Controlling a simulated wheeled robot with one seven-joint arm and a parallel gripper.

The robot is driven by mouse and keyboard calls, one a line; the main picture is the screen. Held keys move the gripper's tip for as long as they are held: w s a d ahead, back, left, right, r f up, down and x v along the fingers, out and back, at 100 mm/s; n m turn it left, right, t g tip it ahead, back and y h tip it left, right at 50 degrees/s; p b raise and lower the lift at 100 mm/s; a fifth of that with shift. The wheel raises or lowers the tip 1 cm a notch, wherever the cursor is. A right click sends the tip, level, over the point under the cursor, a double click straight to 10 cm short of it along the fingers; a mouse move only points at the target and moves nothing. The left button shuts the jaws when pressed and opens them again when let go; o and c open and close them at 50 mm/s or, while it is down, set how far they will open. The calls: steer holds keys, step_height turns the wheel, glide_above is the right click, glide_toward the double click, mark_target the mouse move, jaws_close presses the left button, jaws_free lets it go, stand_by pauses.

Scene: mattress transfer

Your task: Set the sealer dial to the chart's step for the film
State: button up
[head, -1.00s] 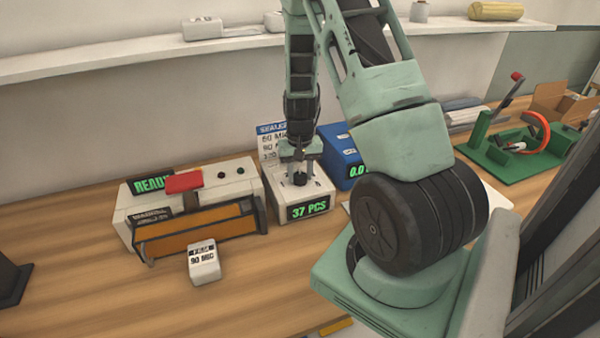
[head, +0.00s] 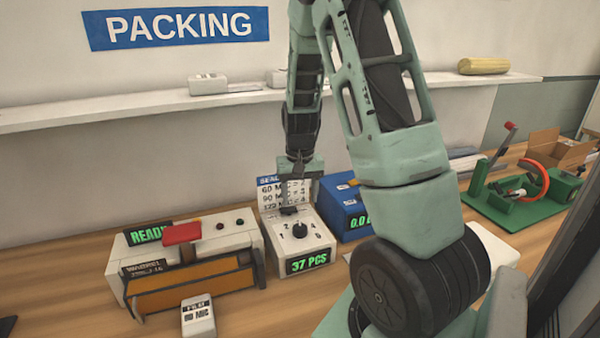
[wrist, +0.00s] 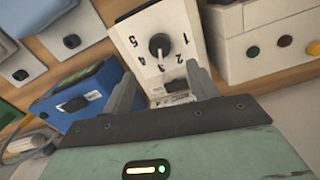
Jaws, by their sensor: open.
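The white sealer dial box (head: 323,250) stands on the bench, with a black round dial (head: 299,230) on top. Its light pointer mark seems to face the 3 in the wrist view, where the dial (wrist: 160,45) shows clear of the fingers. A chart (head: 268,199) stands behind the dial, with rows for 60, 90 and 120 MIC; my gripper partly covers it, and the step numbers are hard to read. The film box (head: 198,318) stands in front, its label blurred now. My gripper (head: 291,203) is open and empty, above and behind the dial, near the chart.
The orange-fronted sealer (head: 190,283) reading READY stands left of the dial box, and a blue box (head: 345,205) stands close on its right. A green fixture (head: 515,205) and an open carton (head: 560,148) are farther right. A shelf (head: 130,116) runs along the wall.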

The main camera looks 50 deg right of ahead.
step_height(320, 180, up, 8)
steer(key=shift+f, duration=0.2)
stand_by(0.5)
